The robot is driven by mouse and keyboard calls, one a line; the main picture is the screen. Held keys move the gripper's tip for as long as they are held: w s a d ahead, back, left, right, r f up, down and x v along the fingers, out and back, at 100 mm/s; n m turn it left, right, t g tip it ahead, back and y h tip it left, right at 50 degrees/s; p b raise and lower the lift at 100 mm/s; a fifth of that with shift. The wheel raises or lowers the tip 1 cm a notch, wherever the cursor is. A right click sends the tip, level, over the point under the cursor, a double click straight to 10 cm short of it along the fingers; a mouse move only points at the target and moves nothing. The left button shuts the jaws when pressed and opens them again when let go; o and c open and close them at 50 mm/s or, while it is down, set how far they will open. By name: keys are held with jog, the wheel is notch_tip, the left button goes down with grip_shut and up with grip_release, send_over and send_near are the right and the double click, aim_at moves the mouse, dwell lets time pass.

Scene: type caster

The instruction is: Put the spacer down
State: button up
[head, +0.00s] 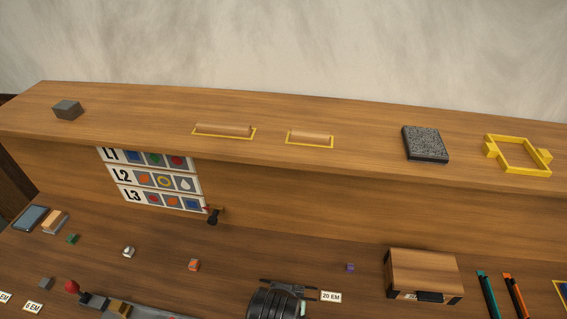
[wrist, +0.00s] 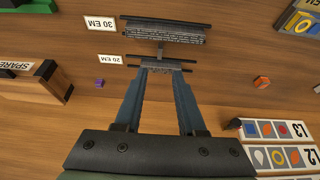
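A grey metal spacer bar (wrist: 161,66) lies across my fingertips in the wrist view, at a dark railed holder beside the 20 EM label (wrist: 114,60). My gripper (wrist: 161,73) is at this bar with its two blue-grey fingers apart. Whether they press on the bar or stand clear of it does not show. In the head view my gripper is a dark shape at the bottom edge, and its fingertips are hidden there. The dark holder rail (head: 283,283) shows just behind it, left of the 20 EM label (head: 331,296).
A longer grey bar (wrist: 165,35) sits between rails by the 30 EM label (wrist: 99,24). A wooden box (head: 424,270) stands right of my gripper. Small coloured blocks, including an orange one (head: 194,265), dot the bench. A raised shelf (head: 360,140) runs behind.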

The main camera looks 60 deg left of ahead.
jog(key=shift+v, duration=1.45)
